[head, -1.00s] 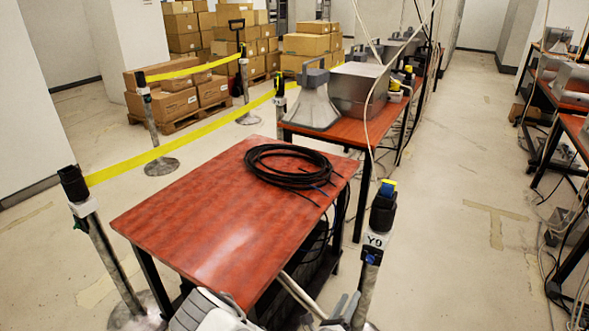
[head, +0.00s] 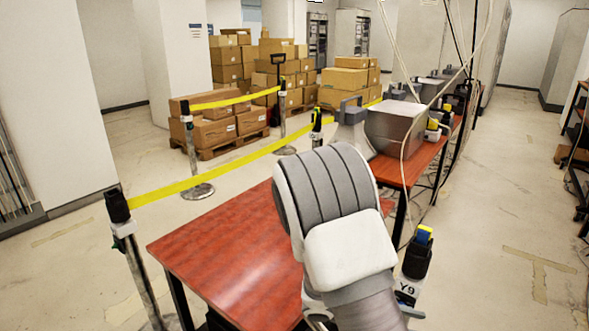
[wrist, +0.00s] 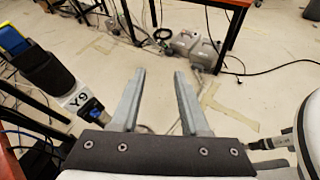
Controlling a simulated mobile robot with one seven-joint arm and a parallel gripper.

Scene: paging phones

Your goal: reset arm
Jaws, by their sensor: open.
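My arm fills the lower middle of the head view, raised in front of the red-topped table (head: 215,258). My gripper (wrist: 160,75) shows in the wrist view with its two grey fingers apart and nothing between them. It points over bare floor. The gripper itself is hidden in the head view behind or below my arm. The coil of black cable on the table is hidden by my arm now.
A barrier post marked Y9 (head: 410,275) stands just right of my arm and close to the left of my gripper in the wrist view (wrist: 65,90). Another post (head: 130,250) with yellow tape stands left. A second table (head: 410,165) holds metal equipment. Floor at right is open.

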